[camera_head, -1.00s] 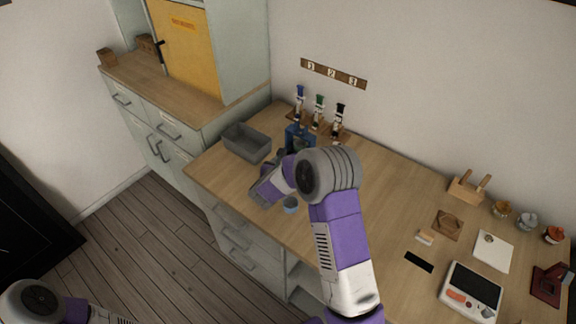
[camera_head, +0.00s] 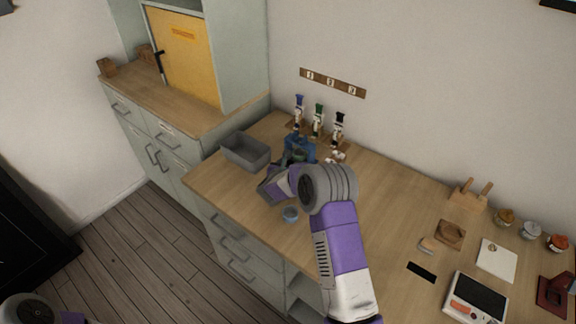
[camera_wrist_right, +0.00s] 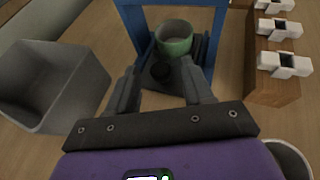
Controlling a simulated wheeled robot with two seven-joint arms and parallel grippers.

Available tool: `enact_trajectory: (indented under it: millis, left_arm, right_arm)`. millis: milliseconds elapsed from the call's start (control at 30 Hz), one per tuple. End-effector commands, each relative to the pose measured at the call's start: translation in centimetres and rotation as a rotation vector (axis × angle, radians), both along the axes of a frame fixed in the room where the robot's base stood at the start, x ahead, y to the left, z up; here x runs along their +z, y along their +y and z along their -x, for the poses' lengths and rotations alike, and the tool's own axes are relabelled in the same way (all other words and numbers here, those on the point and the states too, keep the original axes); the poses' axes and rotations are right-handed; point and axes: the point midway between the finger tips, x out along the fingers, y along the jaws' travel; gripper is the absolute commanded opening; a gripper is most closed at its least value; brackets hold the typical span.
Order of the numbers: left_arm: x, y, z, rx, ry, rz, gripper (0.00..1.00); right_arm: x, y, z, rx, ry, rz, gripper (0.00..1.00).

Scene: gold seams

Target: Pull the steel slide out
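A blue frame (camera_head: 300,143) stands on the worktop below the taps; its posts also show in the wrist view (camera_wrist_right: 134,25). A green-rimmed cup (camera_wrist_right: 174,40) sits inside it. A dark grey plate with a round black knob (camera_wrist_right: 160,71), which looks like the steel slide, lies low at the front of the frame, below the cup. My right gripper (camera_wrist_right: 159,68) is at the frame's front, its two fingers apart on either side of the knob; I cannot tell whether they touch the plate. In the head view the right arm hides part of this. My left gripper is out of view.
A grey bin (camera_head: 245,151) stands left of the frame. Several white-and-dark taps (camera_head: 338,130) on a wooden block (camera_wrist_right: 274,75) are close on the right. A tablet device (camera_head: 476,300) is far right.

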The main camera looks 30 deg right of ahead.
Motion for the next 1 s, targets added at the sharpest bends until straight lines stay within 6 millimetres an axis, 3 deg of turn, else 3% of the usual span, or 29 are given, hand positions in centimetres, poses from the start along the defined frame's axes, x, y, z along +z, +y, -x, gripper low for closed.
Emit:
enact_trajectory:
  millis: [33,333,633,1000]
  left_arm:
    - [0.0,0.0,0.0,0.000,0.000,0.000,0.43]
    - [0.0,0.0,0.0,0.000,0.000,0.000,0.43]
    - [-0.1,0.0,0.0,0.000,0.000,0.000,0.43]
    - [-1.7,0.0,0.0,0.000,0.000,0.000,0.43]
  right_arm:
    - [0.0,0.0,0.0,0.000,0.000,0.000,0.45]
    - [0.0,0.0,0.0,0.000,0.000,0.000,0.00]
    - [-0.1,0.5,0.1,0.002,0.000,-0.001,0.00]
    - [-0.1,7.3,2.9,0.005,0.001,-0.002,0.00]
